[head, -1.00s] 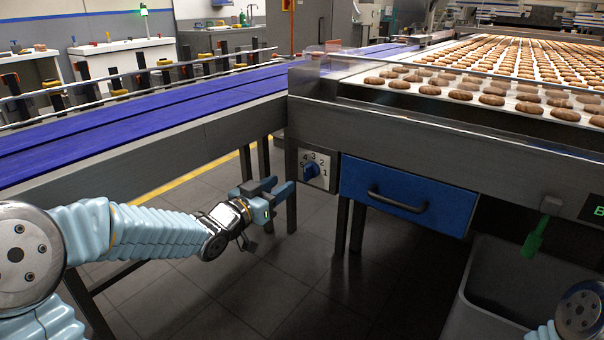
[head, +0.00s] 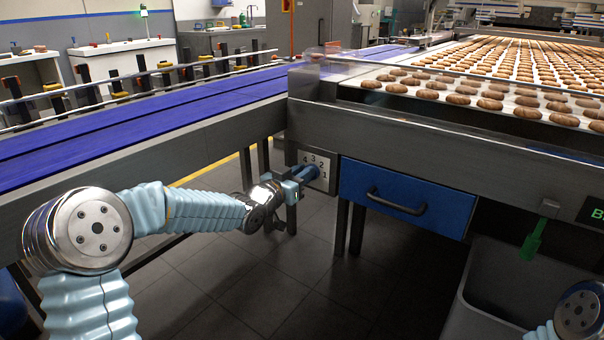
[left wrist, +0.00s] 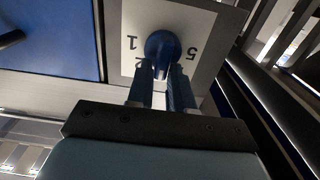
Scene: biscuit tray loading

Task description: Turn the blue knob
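The blue knob (left wrist: 163,46) sits on a pale dial plate (head: 317,168) marked with numbers, on the conveyor frame left of the blue drawer. My left gripper (head: 301,176) is at the knob and partly hides it in the head view. In the left wrist view, the left gripper's two blue fingers (left wrist: 162,76) reach up to the knob, one on each side of its ridge. A narrow gap shows between them. I cannot tell whether they press on it. The right gripper is out of view; only part of my right arm shows at the lower right.
The blue drawer (head: 407,199) with a dark handle is just right of the dial. A green tool (head: 532,241) hangs above a grey bin (head: 490,300). Biscuits lie on the conveyor above. The floor below the dial is clear.

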